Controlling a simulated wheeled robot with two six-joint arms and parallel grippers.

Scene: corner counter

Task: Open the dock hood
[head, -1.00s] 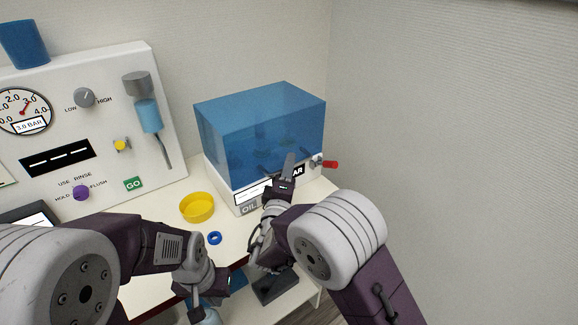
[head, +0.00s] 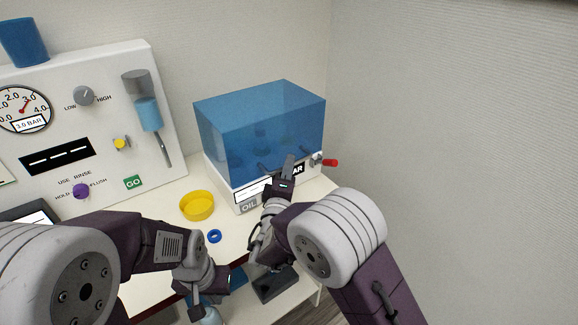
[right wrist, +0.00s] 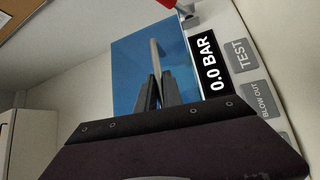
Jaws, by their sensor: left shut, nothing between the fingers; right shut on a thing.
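The dock hood (head: 260,110) is a see-through blue box cover. It sits down on the white dock (head: 221,184) at the back of the counter, and its blue face also shows in the right wrist view (right wrist: 128,70). My right gripper (head: 289,162) is at the hood's front. In the right wrist view its fingers (right wrist: 157,88) are shut on the grey bar handle (right wrist: 154,52) of the hood. My left gripper (head: 196,302) is shut and empty, low at the counter's front, away from the dock.
A red-handled valve (head: 329,163) sticks out at the dock's right. A yellow dish (head: 197,206) and a blue ring (head: 214,237) lie on the counter left of my right arm. A white control panel (head: 110,90) stands at the left; a wall closes the right side.

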